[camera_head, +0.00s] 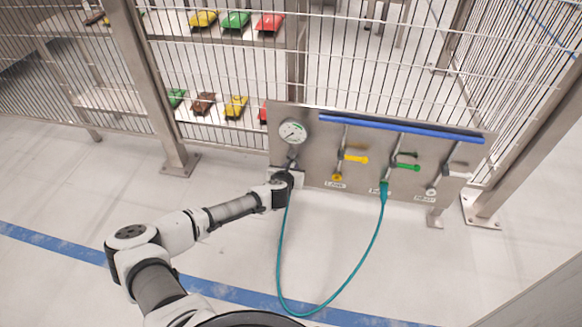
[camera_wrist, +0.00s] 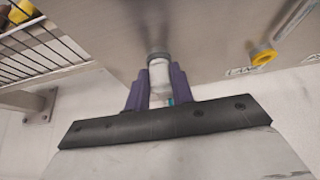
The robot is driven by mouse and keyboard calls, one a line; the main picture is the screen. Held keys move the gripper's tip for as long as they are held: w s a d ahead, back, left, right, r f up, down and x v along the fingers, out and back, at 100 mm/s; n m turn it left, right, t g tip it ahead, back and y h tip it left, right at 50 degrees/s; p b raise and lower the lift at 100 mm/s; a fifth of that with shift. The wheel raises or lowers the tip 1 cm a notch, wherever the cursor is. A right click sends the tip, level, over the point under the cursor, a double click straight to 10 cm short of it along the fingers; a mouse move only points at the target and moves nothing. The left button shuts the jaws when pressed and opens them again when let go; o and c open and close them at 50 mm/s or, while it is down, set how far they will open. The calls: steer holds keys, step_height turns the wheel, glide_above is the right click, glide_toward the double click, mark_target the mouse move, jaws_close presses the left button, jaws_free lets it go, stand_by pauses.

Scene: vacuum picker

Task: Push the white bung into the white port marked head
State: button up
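The white port (camera_head: 431,192), with a small label under it, is at the lower right of the steel panel (camera_head: 315,196) in the head view. My gripper (camera_head: 284,179) is at the panel's lower left, below the gauge, well left of that port. In the wrist view, the purple fingers of my gripper (camera_wrist: 158,82) stand on both sides of a white cylinder that looks like the white bung (camera_wrist: 159,76), and seem to touch it. Its far end meets a grey collar (camera_wrist: 158,56) at the panel. The head view hides the bung behind my gripper.
A teal hose (camera_head: 318,311) loops from the green port (camera_head: 384,184) down and up to near my gripper. A yellow port (camera_head: 337,177), levers and a blue bar (camera_head: 400,128) are on the panel. A mesh fence (camera_head: 220,70) stands behind.

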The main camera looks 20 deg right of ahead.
jaws_close()
steer(key=shift+s+a+p, duration=0.45)
steer(key=shift+s, duration=0.25)
steer(key=shift+s+a+p, duration=0.4)
steer(key=shift+s+a, duration=0.05)
steer(key=shift+s, duration=0.25)
steer(key=shift+s+a+p, duration=0.45)
steer(key=shift+s, duration=0.25)
